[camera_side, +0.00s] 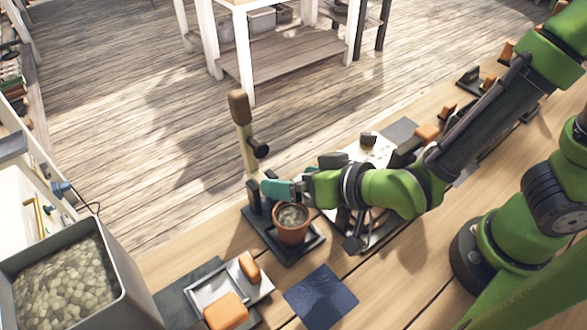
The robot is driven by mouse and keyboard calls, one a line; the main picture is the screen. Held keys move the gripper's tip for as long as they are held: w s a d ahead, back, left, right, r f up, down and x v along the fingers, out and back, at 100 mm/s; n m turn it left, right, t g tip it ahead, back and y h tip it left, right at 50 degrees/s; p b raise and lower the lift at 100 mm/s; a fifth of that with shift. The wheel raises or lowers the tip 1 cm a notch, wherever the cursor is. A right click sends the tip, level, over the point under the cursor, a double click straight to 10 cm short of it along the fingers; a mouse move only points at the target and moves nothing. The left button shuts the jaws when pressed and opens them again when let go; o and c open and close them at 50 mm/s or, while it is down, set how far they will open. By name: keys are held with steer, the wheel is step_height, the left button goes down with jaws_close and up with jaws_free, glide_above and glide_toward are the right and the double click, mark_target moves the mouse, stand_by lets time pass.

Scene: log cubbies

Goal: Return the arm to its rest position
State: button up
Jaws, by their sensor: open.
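My gripper (285,190) is at the end of my green arm, which reaches leftward across the wooden workbench. It is open, and its teal-tipped end is just above and behind a terracotta pot (291,233). The pot holds grey-brown material and stands upright on a dark square base (262,237). I cannot tell whether the gripper touches the pot or the upright post behind it. The lower parts of the fingers are partly hidden by the pot and the wrist.
A post with a brown knob (239,106) rises beside the gripper. A grey bin of pebbles (135,290) stands front left. A metal tray (262,287) with orange blocks and a dark blue square (320,297) lie in front. Several small items line the bench under my arm.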

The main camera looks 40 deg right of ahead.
steer(key=s+d+r+m+g, duration=0.1)
steer(key=d+r+g, duration=0.2)
steer(key=d+r, duration=1)
steer(key=s+d+m+g+h, duration=0.1)
steer(key=s+d, duration=0.4)
steer(key=d, duration=0.3)
steer(key=shift+s+h, duration=0.3)
steer(key=shift+s, duration=0.1)
